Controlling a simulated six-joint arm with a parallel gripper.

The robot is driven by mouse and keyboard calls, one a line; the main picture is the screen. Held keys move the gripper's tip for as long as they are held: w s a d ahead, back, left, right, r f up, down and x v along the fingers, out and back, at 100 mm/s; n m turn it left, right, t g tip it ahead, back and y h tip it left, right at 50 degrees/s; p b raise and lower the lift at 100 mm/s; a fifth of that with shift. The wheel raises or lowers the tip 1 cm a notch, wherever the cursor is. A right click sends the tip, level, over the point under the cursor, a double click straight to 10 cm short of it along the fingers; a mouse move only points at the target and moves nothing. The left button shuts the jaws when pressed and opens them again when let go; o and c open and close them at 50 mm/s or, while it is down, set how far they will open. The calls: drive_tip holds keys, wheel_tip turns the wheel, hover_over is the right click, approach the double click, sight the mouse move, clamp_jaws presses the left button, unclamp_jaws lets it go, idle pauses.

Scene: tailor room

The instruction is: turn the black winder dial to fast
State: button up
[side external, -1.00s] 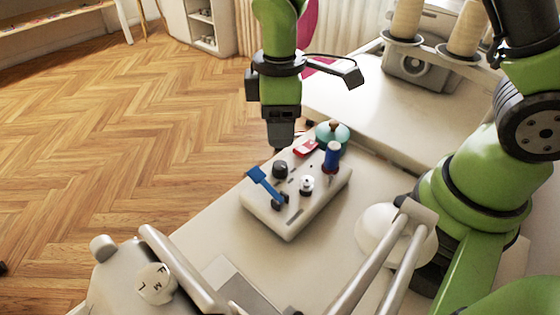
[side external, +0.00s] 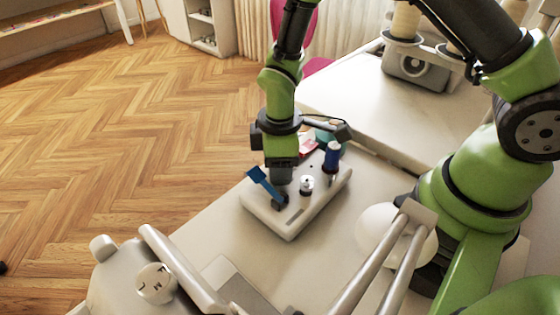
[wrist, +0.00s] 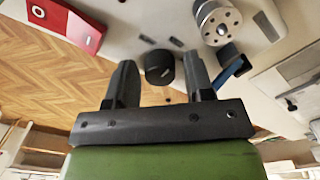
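The black winder dial (wrist: 159,67) is a short round knob on the pale panel (side external: 290,230). It shows between my fingers in the wrist view and is hidden behind my gripper in the side view. My gripper (wrist: 159,60) is open, with one finger on each side of the dial and a gap visible on both sides. In the side view my gripper (side external: 281,180) points down just over the panel. I cannot tell how far down the fingers reach along the dial, or which setting it points to.
A blue lever (side external: 264,184) stands close to my gripper. A silver-white knob (side external: 306,184), a blue spool (side external: 332,157) and a red block (wrist: 70,20) are also on the panel. A white rounded object (side external: 377,230) stands on the table to the right. The floor at left is clear.

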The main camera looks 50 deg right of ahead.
drive_tip(key=c, duration=0.7)
drive_tip(key=shift+o, duration=0.2)
drive_tip(key=shift+m, duration=0.4)
drive_tip(key=m, duration=0.5)
drive_tip(key=shift+m, duration=0.3)
drive_tip(key=m, duration=0.5)
drive_tip(key=shift+m, duration=0.4)
